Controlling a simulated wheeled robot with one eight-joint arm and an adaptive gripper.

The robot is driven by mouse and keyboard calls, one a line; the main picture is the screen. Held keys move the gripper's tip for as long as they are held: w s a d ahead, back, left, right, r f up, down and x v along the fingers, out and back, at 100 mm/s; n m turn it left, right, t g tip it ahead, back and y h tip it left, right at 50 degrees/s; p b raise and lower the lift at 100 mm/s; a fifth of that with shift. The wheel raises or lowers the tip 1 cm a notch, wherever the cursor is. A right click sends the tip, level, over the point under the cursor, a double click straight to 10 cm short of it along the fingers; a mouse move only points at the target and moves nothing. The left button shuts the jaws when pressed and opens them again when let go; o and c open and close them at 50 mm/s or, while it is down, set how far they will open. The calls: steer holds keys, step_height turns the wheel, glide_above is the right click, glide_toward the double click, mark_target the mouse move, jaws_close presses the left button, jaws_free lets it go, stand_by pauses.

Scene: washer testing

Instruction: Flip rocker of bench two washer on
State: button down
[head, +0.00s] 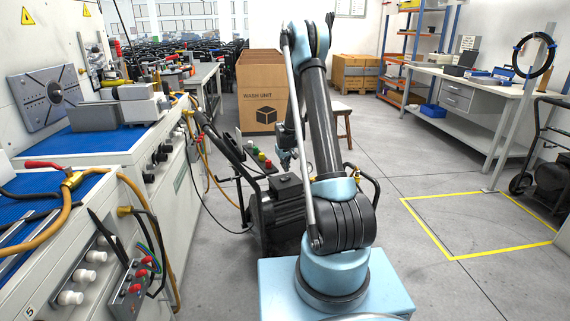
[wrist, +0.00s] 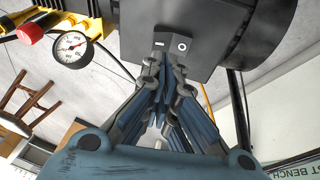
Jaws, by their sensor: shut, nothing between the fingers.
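The washer (head: 283,205) is a black unit on a wheeled frame with a push handle, standing on the floor beside the left bench, partly behind my arm. In the wrist view its dark housing (wrist: 215,28) fills the top. A grey rocker (wrist: 171,43) with a white circle mark sits on the housing's lower edge. My gripper (wrist: 164,62) is shut and empty, its fingertips right at the rocker's lower edge; I cannot tell whether they touch. In the head view my gripper (head: 287,142) is small and partly hidden by my arm. No bench number two is readable.
A pressure gauge (wrist: 71,46) and a red-and-yellow fitting (wrist: 28,28) are left of the housing. The left bench (head: 95,140) carries hoses and valves. A cardboard box (head: 262,92) and a stool (head: 340,112) stand behind.

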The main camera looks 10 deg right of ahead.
mark_target(288, 177)
steer(key=shift+w+d+f, duration=0.1)
steer(key=shift+d+f, duration=0.2)
steer(key=shift+f, duration=0.35)
steer(key=shift+w+d+f, duration=0.15)
steer(key=shift+d+f, duration=0.1)
steer(key=shift+f, duration=0.35)
steer(key=shift+w+d+f, duration=0.1)
steer(key=shift+d+f, duration=0.2)
steer(key=shift+f, duration=0.35)
steer(key=shift+a, duration=0.15)
